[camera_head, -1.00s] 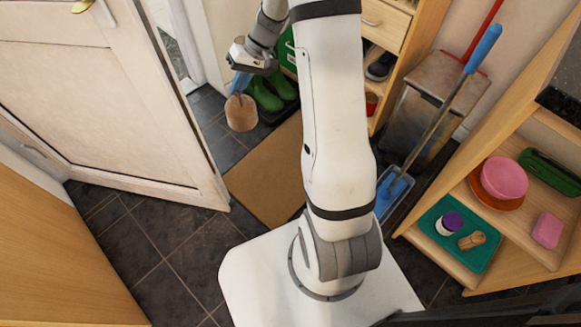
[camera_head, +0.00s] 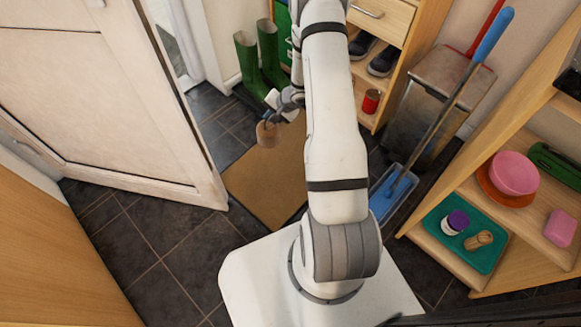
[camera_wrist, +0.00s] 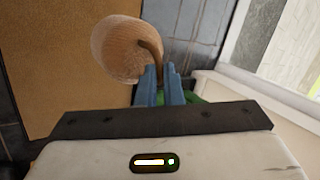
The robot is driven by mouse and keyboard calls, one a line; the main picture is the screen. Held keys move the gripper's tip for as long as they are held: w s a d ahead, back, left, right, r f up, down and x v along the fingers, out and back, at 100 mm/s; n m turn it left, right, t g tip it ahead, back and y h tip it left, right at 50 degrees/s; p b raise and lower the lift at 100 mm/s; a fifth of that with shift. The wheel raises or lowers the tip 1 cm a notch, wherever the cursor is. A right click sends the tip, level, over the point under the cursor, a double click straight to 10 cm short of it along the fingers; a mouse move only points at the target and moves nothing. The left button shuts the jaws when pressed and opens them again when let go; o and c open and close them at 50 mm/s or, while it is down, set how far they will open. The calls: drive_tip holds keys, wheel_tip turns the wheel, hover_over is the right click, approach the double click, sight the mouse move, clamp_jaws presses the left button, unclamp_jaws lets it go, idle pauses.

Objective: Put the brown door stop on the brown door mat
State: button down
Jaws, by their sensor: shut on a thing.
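The brown door stop (camera_head: 267,134) is a round, light brown block with a darker curved handle, seen clearly in the wrist view (camera_wrist: 122,50). My gripper (camera_wrist: 160,84) has blue fingers shut on the handle. In the head view my gripper (camera_head: 273,115) is at the far end of my arm, with the door stop hanging below it. The brown door mat (camera_head: 262,185) lies flat on the dark tiles left of my arm, which hides part of it. The door stop appears over the mat's far left edge; its height above it is hard to tell.
An open white door (camera_head: 100,100) stands at the left. Green boots (camera_head: 258,60) stand behind my gripper. A blue dustpan (camera_head: 390,195) and a metal bin (camera_head: 430,105) are to the right, beside a wooden shelf (camera_head: 470,265). Dark floor tiles (camera_head: 165,250) are clear at front left.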

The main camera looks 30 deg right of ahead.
drive_tip(key=s+d+f+m+h+b, duration=0.1)
drive_tip(key=s+d+f+m+b, duration=0.1)
drive_tip(key=f, duration=0.9)
drive_tip(key=s+d+f+m+t+h+b, duration=0.1)
drive_tip(key=s+d+f+m+b, duration=0.1)
drive_tip(key=f, duration=1)
drive_tip(key=shift+s+d+b, duration=0.9)
drive_tip(key=shift+s+d, duration=0.05)
drive_tip(key=shift+d, duration=0.15)
drive_tip(key=shift+f, duration=0.1)
drive_tip(key=c, duration=1.6)
unclamp_jaws()
drive_tip(key=shift+o, duration=0.2)
